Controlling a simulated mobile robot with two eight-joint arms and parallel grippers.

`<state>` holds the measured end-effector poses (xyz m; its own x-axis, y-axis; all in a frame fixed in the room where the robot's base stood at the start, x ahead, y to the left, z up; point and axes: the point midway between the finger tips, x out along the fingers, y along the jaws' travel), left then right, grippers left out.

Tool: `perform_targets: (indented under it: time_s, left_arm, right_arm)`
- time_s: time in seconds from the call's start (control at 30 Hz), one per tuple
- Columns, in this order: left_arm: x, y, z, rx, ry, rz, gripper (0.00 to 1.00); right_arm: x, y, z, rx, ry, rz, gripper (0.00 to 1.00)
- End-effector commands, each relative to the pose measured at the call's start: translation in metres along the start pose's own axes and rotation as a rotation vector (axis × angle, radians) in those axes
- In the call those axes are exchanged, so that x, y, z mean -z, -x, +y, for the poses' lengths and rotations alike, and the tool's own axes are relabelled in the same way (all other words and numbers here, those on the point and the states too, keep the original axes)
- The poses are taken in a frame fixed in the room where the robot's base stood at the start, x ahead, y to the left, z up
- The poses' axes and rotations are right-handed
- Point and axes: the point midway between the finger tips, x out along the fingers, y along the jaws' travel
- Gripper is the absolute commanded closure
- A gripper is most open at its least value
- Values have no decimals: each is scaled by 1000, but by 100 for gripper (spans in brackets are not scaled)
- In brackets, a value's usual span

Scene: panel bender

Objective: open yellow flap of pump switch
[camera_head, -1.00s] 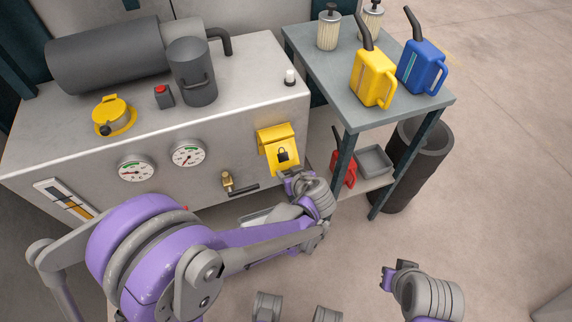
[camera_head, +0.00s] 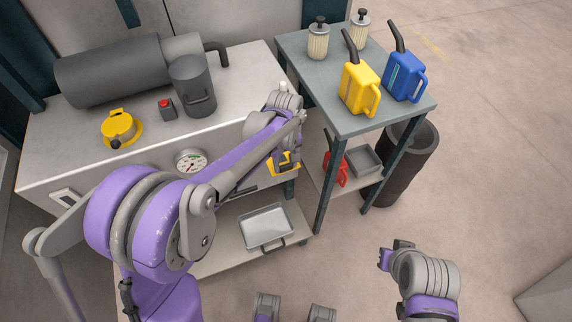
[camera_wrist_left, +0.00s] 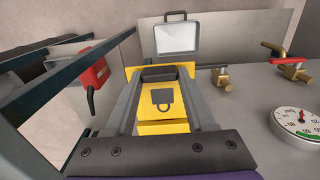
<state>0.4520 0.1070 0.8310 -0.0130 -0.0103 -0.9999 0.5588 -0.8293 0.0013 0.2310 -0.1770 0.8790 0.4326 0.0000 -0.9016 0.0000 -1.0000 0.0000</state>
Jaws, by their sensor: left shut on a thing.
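The pump switch's yellow flap with a dark padlock mark (camera_wrist_left: 162,102) lies between the two grey fingers of my left gripper (camera_wrist_left: 162,76) in the left wrist view. The fingers are shut on it at its sides. In the head view my left gripper (camera_head: 286,160) reaches down over the front right of the bench, with some yellow of the switch (camera_head: 271,168) showing around it. My arm hides most of the switch there, and I cannot tell how far the flap is tilted. My right gripper (camera_head: 393,253) is at the lower right, away from the bench; its jaw opening is unclear.
A metal tray (camera_head: 266,228) lies on the low shelf. The gauge (camera_wrist_left: 298,122) and brass valve (camera_wrist_left: 222,76) sit beside the switch. A side table (camera_head: 352,118) with yellow (camera_head: 358,90) and blue (camera_head: 403,77) cans stands right of the bench. Floor is free in front.

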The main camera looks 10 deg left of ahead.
Motion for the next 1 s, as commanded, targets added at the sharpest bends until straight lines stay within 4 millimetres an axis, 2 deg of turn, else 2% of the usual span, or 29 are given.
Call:
perform_targets:
  time_s: [0.3, 0.87, 0.9, 1.0]
  left_arm:
    - [6, 12, 0, 0, 1, -19, 100]
    - [9, 14, 0, 0, 2, -13, 100]
    - [9, 14, 0, 0, 3, -13, 40]
    - [8, 14, 0, 1, 2, -14, 22]
  right_arm:
    - [3, 4, 0, 0, 0, 2, 100]
    - [3, 5, 0, 0, 0, 2, 100]
    - [3, 5, 0, 0, 0, 2, 100]
    - [3, 5, 0, 0, 0, 2, 100]
